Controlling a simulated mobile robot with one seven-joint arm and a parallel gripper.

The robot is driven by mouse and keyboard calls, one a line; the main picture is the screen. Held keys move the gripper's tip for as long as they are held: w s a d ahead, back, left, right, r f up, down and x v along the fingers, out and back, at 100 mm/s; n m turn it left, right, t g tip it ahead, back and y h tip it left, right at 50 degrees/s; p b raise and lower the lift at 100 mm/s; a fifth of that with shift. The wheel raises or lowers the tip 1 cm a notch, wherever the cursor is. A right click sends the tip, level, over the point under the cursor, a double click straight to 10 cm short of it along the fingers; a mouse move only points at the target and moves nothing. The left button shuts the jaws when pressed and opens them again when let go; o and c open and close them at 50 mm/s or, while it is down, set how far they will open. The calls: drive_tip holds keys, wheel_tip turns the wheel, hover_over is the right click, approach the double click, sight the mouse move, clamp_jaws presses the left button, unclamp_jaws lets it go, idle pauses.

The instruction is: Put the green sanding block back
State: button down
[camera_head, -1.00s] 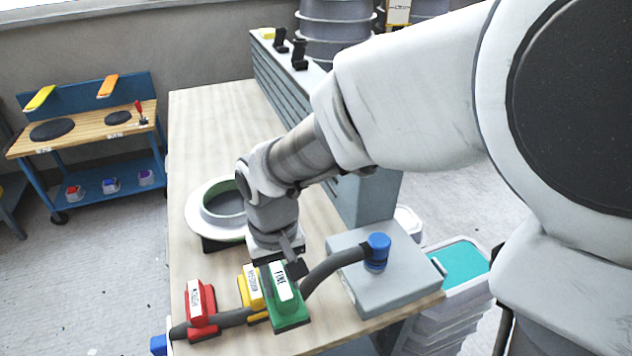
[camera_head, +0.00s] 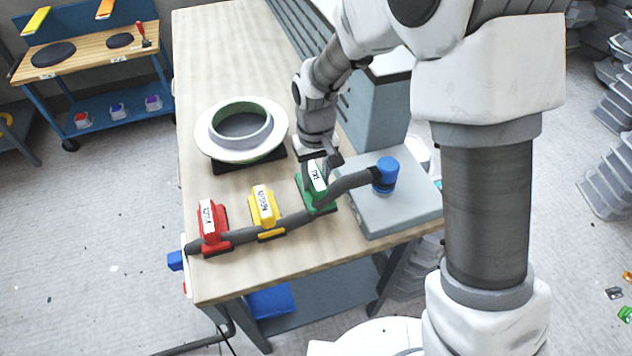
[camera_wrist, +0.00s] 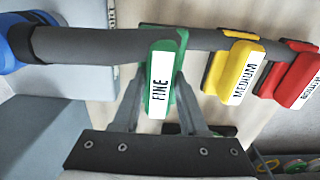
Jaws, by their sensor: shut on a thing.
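The green sanding block (camera_head: 315,187), with a white label reading FINE in the wrist view (camera_wrist: 159,85), is at the right end of a row of blocks on the wooden bench. My gripper (camera_head: 323,160) is shut on it from behind; in the wrist view the two fingers (camera_wrist: 155,106) reach to either side of it. The grey hose passes right beside the block and hides part of it. I cannot tell whether the block touches the bench top.
The yellow block (camera_head: 264,207) and red block (camera_head: 213,227) stand to the left. A grey hose (camera_head: 345,184) runs past them to a blue fitting (camera_head: 386,172) on a grey box (camera_head: 385,205). A round flanged mould (camera_head: 209,147) stands behind. The bench top (camera_head: 207,60) is clear farther back.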

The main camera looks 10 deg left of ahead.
drive_tip(key=shift+f, duration=1.65)
drive_tip(key=shift+f, duration=0.1)
drive_tip(key=shift+f, duration=0.15)
drive_tip(key=shift+c, duration=2.2)
unclamp_jaws()
drive_tip(key=shift+r, duration=0.2)
